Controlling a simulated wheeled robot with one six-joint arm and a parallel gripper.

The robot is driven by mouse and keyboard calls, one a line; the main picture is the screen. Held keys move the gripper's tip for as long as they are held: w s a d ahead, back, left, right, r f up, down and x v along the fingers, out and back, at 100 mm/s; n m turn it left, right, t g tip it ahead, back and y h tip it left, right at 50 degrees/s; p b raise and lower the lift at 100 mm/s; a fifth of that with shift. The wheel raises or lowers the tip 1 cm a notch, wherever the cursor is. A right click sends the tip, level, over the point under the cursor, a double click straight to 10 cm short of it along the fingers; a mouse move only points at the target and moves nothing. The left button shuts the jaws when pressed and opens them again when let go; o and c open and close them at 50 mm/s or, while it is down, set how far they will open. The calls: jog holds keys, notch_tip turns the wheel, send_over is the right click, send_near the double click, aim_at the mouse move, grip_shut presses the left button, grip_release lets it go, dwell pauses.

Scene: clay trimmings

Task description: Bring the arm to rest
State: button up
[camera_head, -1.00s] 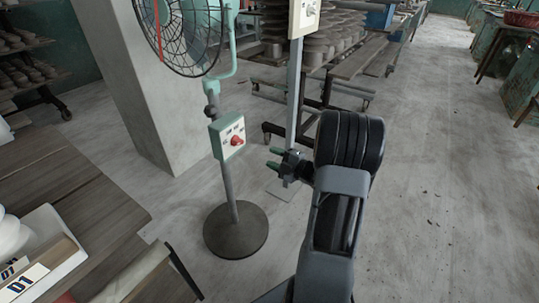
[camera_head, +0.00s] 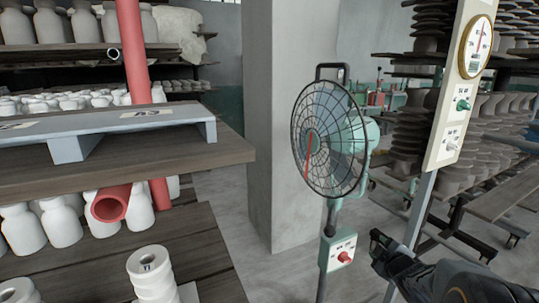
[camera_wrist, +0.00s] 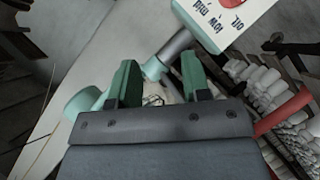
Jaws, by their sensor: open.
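My gripper (camera_head: 378,246) shows at the lower right of the head view, dark, in front of the panel post and right of the fan's control box. In the wrist view, its two green fingers (camera_wrist: 160,82) stand apart with nothing held between them. My dark arm fills the lower right corner of the head view.
A standing fan (camera_head: 328,138) with a red-knobbed control box (camera_head: 338,250) is close left of my gripper. A post with a panel (camera_head: 461,100) stands just behind it. Shelves (camera_head: 130,172) of white pots fill the left; stacked ware racks (camera_head: 505,195) stand at right.

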jog(key=s+a+r+m+g+h+p, duration=0.1)
jog(key=s+a+r+m+p, duration=0.1)
jog(key=r+p, duration=0.15)
jog(key=s+a+r+m+g+p, duration=0.2)
jog(key=s+r, duration=0.1)
jog(key=r, duration=0.2)
jog(key=s+a+r+m+g+h+p, duration=0.1)
jog(key=s+a+r+m+p, duration=0.15)
jog(key=r, duration=0.25)
jog(key=s+a+r+m+g+y+p, duration=0.3)
jog(key=s+a+r+g+p, duration=0.3)
jog(key=s, duration=0.6)
jog(key=a+m+p, duration=0.1)
jog(key=a+p, duration=0.1)
jog(key=a, duration=0.1)
jog(key=shift+s+a+r+p, duration=0.15)
jog(key=shift+a+r+p, duration=0.15)
jog(key=shift+p, duration=0.1)
